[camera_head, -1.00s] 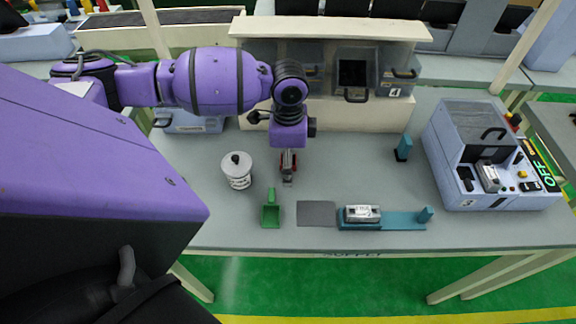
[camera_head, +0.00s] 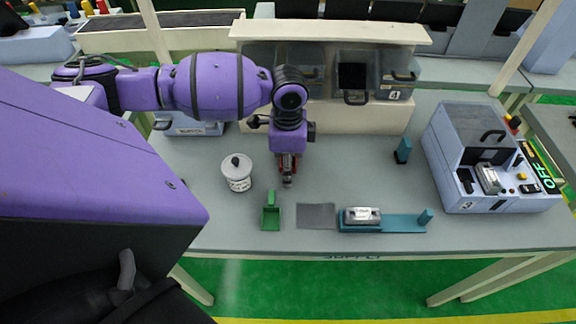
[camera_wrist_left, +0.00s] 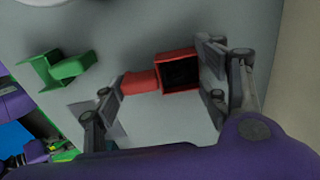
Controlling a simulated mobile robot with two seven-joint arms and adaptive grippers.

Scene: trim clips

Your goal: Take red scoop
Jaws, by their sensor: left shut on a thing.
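The red scoop (camera_wrist_left: 181,72) shows between the fingers of my left gripper (camera_wrist_left: 160,85) in the left wrist view. Its handle end meets one finger and its open box end meets the other, so the gripper is shut on it lengthwise. In the head view my left gripper (camera_head: 288,178) points down over the middle of the grey table, and the scoop is mostly hidden behind it. I cannot tell whether the scoop touches the table. My right gripper is in neither view.
A green scoop (camera_head: 271,216) stands in front of the gripper, with a white lidded tub (camera_head: 237,176) to the left. A grey mat (camera_head: 316,210) and a teal fixture (camera_head: 398,223) lie front right. A blue machine (camera_head: 463,175) stands at the right. A shelf (camera_head: 330,28) with bins is behind.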

